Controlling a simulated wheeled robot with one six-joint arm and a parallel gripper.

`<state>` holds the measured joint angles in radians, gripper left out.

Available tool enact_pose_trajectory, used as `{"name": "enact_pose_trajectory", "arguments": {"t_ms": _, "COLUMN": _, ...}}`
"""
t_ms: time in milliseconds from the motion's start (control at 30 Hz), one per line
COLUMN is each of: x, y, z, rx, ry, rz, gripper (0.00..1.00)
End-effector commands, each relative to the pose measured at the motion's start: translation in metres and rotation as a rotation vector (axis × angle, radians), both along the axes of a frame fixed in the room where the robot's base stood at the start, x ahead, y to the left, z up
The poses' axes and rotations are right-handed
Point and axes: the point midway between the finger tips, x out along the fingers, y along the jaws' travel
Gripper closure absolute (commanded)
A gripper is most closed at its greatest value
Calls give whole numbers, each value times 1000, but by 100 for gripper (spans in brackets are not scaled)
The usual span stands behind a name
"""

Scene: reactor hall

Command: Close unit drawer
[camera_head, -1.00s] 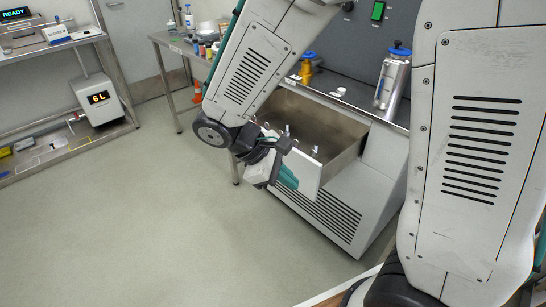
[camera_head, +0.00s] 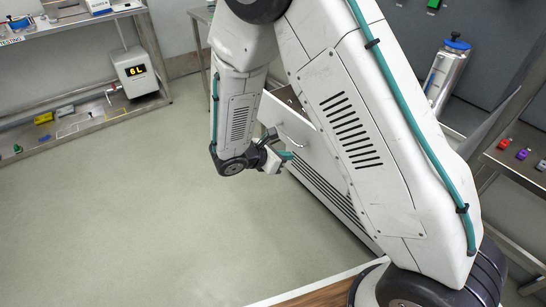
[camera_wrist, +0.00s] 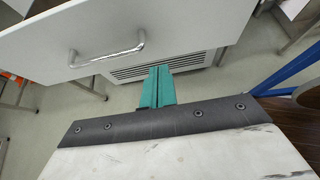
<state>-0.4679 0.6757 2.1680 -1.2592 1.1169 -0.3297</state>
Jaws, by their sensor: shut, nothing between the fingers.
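The unit drawer (camera_head: 288,122) stands open from the white unit, its far part hidden behind my arm. A sliver of its inside shows above the front panel in the head view. In the wrist view its pale front (camera_wrist: 190,28) fills the top, with a curved metal handle (camera_wrist: 108,52). My gripper (camera_head: 287,156) is just in front of the drawer front, near the handle. Its teal fingers (camera_wrist: 158,88) are shut and empty, to the right of the handle in the wrist view. I cannot tell whether they touch the panel.
The unit's slatted lower front (camera_head: 325,200) lies below the drawer. A metal flask with a blue lid (camera_head: 447,68) stands behind my arm. A shelf with a 6L display box (camera_head: 136,72) is at left. A bench with small coloured items (camera_head: 520,155) is at right. The left floor is clear.

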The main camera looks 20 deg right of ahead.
Motion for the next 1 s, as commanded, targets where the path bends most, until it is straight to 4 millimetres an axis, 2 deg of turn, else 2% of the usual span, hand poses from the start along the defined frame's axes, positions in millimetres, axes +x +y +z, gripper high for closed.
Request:
{"name": "enact_pose_trajectory", "arguments": {"t_ms": 33, "x": 2, "y": -11, "z": -6, "rx": -2, "ry": 3, "rz": -5, "gripper": 100}}
{"name": "enact_pose_trajectory", "arguments": {"t_ms": 233, "x": 13, "y": -45, "z": -27, "rx": -1, "ry": 2, "rz": -4, "gripper": 100}}
{"name": "enact_pose_trajectory", "arguments": {"t_ms": 433, "x": 23, "y": -71, "z": -27, "rx": 1, "ry": -1, "rz": -3, "gripper": 100}}
{"name": "enact_pose_trajectory", "arguments": {"t_ms": 700, "x": 27, "y": -80, "z": -27, "rx": 0, "ry": -1, "rz": 0, "gripper": 100}}
{"name": "enact_pose_trajectory", "arguments": {"t_ms": 900, "x": 27, "y": -80, "z": -27, "rx": 0, "ry": -1, "rz": 2, "gripper": 100}}
{"name": "enact_pose_trajectory", "arguments": {"t_ms": 933, "x": 27, "y": -63, "z": -27, "rx": 1, "ry": -2, "rz": 7, "gripper": 100}}
{"name": "enact_pose_trajectory", "arguments": {"t_ms": 1000, "x": 27, "y": -72, "z": -27, "rx": 0, "ry": -1, "rz": 5, "gripper": 100}}
